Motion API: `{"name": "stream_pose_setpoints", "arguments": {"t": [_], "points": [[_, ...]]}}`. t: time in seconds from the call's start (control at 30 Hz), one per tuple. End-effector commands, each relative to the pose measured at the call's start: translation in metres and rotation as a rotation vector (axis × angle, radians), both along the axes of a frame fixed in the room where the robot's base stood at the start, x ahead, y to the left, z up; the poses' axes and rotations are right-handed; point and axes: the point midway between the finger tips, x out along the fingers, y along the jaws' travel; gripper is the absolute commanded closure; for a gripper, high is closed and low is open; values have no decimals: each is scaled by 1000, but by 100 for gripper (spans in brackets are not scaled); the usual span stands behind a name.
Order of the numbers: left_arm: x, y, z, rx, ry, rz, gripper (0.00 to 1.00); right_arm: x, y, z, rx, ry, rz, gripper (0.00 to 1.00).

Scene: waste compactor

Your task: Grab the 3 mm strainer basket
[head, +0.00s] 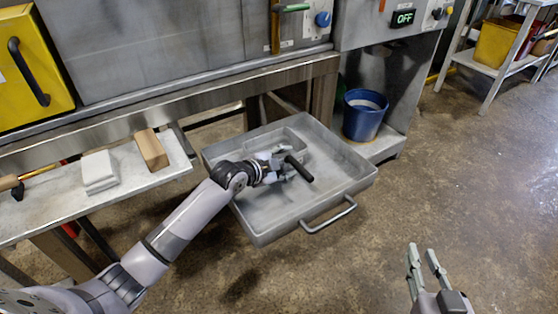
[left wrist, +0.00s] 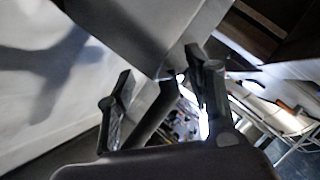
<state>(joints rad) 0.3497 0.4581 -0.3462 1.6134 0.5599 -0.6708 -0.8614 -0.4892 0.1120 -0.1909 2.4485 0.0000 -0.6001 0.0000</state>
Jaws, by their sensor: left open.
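A large grey metal tray (head: 335,200) with a loop handle at its front stands pulled out below the machine. Inside its back part is a smaller grey rectangular box (head: 290,131), which looks like the strainer basket; its mesh size cannot be read. A black bar handle (head: 301,170) sticks out toward the front right. My left gripper (head: 280,166) is at this handle, partly hiding the box. In the left wrist view, the open fingers of my left gripper (left wrist: 160,92) stand on either side of the dark handle (left wrist: 157,115). My right gripper (head: 422,250) is open and empty, above the floor.
A blue bucket (head: 364,117) stands on a low ledge right of the tray. A bench (head: 60,208) at the left holds a white folded cloth (head: 98,170) and a wooden block (head: 151,150). The machine edge runs above the tray. Floor at the right is clear.

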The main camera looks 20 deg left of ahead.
Motion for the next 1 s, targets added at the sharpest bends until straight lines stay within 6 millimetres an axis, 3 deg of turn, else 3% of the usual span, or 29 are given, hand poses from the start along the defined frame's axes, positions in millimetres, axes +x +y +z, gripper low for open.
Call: {"name": "stream_pose_setpoints", "arguments": {"t": [0.2,0.9,1.0], "points": [[0,0,0,0,0,0,52,0,0,1,1,-3,0,79],[-1,0,-2,1,3,0,98,0,0,0,0,0,-1,79],[-1,0,-2,2,5,0,100,0,0,0,0,0,-1,79]]}}
